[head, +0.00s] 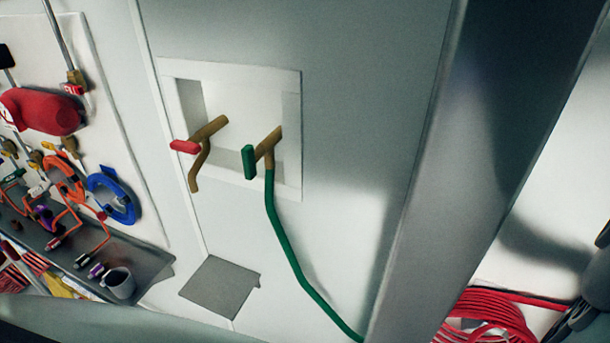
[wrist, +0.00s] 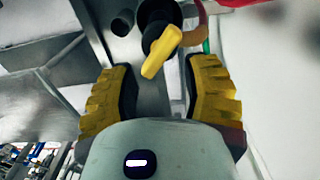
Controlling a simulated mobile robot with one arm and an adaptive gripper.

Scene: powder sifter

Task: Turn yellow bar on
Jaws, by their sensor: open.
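The yellow bar (wrist: 162,52) shows in the wrist view, on a dark round fitting in the upper middle. It stands tilted, its upper end leaning right. My gripper (wrist: 160,85) is open, with one yellow ridged finger to the left of the bar and one to the right. The bar lies in line with the gap between the fingers, near their tips. I see no contact between fingers and bar. How far the bar is in depth from the fingers is hard to tell. The yellow bar does not show in the head view.
In the head view, a recessed wall box holds a tap with a red handle (head: 185,147) and one with a green handle (head: 249,162). A green hose (head: 290,255) hangs from the latter. A red coiled hose (head: 490,315) lies lower right. A cluttered tool board stands left.

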